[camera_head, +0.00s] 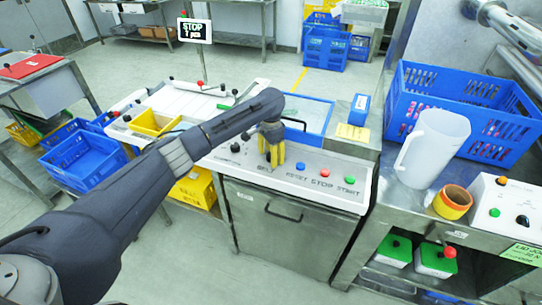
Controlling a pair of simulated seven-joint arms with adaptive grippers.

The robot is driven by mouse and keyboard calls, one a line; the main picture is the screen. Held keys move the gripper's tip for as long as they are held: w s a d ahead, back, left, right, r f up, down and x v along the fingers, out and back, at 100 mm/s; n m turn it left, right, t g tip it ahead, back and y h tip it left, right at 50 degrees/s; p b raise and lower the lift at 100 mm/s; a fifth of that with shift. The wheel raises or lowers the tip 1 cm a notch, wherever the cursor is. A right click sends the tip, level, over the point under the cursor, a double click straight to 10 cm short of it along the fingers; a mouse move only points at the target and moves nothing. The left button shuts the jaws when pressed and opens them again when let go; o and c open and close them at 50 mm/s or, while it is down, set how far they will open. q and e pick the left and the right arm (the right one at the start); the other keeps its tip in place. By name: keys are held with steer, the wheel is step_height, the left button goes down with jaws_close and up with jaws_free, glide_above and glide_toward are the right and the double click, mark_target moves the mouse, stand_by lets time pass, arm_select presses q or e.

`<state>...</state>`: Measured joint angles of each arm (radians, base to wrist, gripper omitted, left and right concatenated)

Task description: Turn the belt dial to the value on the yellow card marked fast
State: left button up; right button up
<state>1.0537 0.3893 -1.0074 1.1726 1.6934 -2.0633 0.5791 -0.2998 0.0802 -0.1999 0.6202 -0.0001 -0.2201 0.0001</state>
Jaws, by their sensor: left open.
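My left gripper (271,162), with yellow fingers, points down at the sloped white control panel (308,182). It is open, with its fingertips at or just above the panel near a partly legible label. The belt dial is not clearly visible; the fingers cover that spot. A dark knob (235,147) sits on the panel to the left of the fingers. A yellow card (352,133) lies on the steel top behind the panel; its writing is too small to read. My right gripper is not in view.
Blue, red and green buttons (349,180) sit right of the fingers. A blue-rimmed tray (306,103) lies behind. At right stand a blue crate (408,90), a translucent jug (433,150), an orange-brown ring (452,202) and a white control box (512,205).

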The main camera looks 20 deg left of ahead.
arm_select(q)
jaws_close()
stand_by(0.4)
steer(key=shift+m, duration=0.6)
steer(key=m, duration=1)
steer(key=shift+m, duration=0.3)
stand_by(0.6)
jaws_free()
stand_by(0.3)
